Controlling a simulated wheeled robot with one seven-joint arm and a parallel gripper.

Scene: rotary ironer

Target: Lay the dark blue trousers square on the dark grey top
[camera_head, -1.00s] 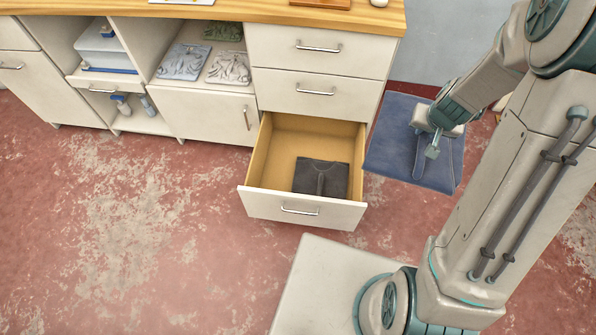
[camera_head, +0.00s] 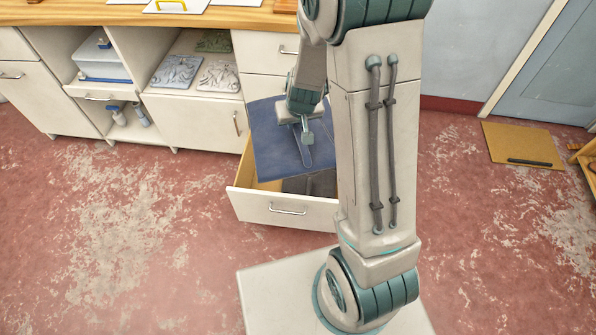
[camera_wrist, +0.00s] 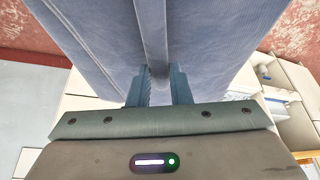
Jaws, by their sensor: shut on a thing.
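The dark blue trousers (camera_head: 268,142) are folded into a flat panel and hang from my gripper (camera_head: 305,140) above the open drawer. In the wrist view my gripper (camera_wrist: 159,88) is shut on a raised strip of the trousers (camera_wrist: 210,35), which fill the upper middle. The dark grey top (camera_head: 318,184) lies folded in the drawer, with a small part showing below the trousers' lower edge. The trousers and my arm hide the rest of it. The trousers look tilted; their gap above the top cannot be told.
The open drawer (camera_head: 280,210) has a white front and wooden walls. Cabinets with shelves of carved tiles (camera_head: 180,72) stand to its left, under a wooden worktop (camera_head: 225,18). A tan board (camera_head: 522,145) lies on the floor at right. The floor at front left is clear.

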